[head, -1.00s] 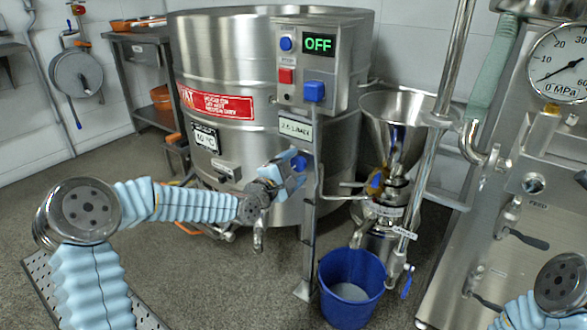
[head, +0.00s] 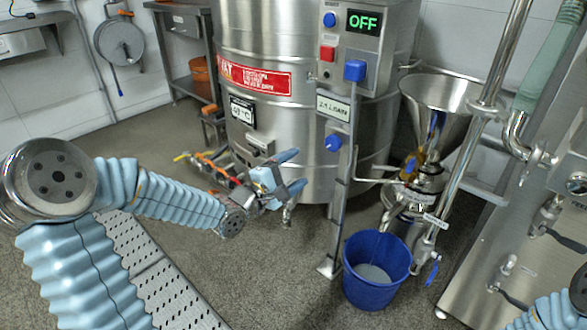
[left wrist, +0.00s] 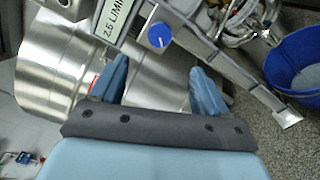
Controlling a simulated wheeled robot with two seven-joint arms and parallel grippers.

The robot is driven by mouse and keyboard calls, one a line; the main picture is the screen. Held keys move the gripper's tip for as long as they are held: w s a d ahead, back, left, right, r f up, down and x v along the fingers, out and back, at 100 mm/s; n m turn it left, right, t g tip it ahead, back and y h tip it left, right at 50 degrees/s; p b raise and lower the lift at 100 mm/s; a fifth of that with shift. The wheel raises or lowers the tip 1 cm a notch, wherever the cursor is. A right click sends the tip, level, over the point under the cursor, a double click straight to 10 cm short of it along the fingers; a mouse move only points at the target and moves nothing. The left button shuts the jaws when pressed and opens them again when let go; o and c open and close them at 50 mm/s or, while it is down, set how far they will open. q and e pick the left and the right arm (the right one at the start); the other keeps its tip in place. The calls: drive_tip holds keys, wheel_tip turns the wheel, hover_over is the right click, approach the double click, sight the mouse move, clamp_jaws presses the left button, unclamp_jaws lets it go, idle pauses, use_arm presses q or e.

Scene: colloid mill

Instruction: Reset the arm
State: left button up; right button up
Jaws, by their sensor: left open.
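My left arm reaches in from the left in the head view. Its gripper (head: 291,172) is open and empty, in front of the lower part of the steel vat (head: 255,122). In the left wrist view the two blue fingers of the left gripper (left wrist: 157,85) stand apart with nothing between them. A control post beside the vat carries a display reading OFF (head: 363,22) and a blue knob (head: 333,143). The knob also shows in the left wrist view (left wrist: 158,36), beyond the fingers and apart from them. Only part of my right arm shows at the lower right; its gripper is out of view.
A blue bucket (head: 376,285) with pale contents stands on the floor below the colloid mill's steel hopper (head: 437,100). A steel panel (head: 520,235) stands at the right. A hose reel (head: 119,41) hangs on the back wall. Open floor (head: 270,270) lies left of the bucket.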

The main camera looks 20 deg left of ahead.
idle(0.3)
use_arm(q)
drive_tip(key=s+d+f+m+g+p, duration=0.1)
drive_tip(key=s+d+f+m+g, duration=0.2)
drive_tip(key=f, duration=0.5)
drive_tip(key=s+d+f+m+g, duration=0.2)
drive_tip(key=d+f+g, duration=0.15)
drive_tip(key=f, duration=0.45)
drive_tip(key=s+d+f+m+g+p, duration=0.1)
drive_tip(key=s+d+f+m+g, duration=0.15)
drive_tip(key=f, duration=0.55)
drive_tip(key=s+d+f+m+g+y, duration=0.1)
drive_tip(key=s+d+f+m+g, duration=0.1)
drive_tip(key=s+f, duration=0.4)
drive_tip(key=s+d+f+m+g+y+p, duration=0.1)
drive_tip(key=s+f+m+g, duration=0.4)
drive_tip(key=s, duration=0.6)
drive_tip(key=shift+d+f+m, duration=0.5)
drive_tip(key=shift+m, duration=0.55)
idle(0.5)
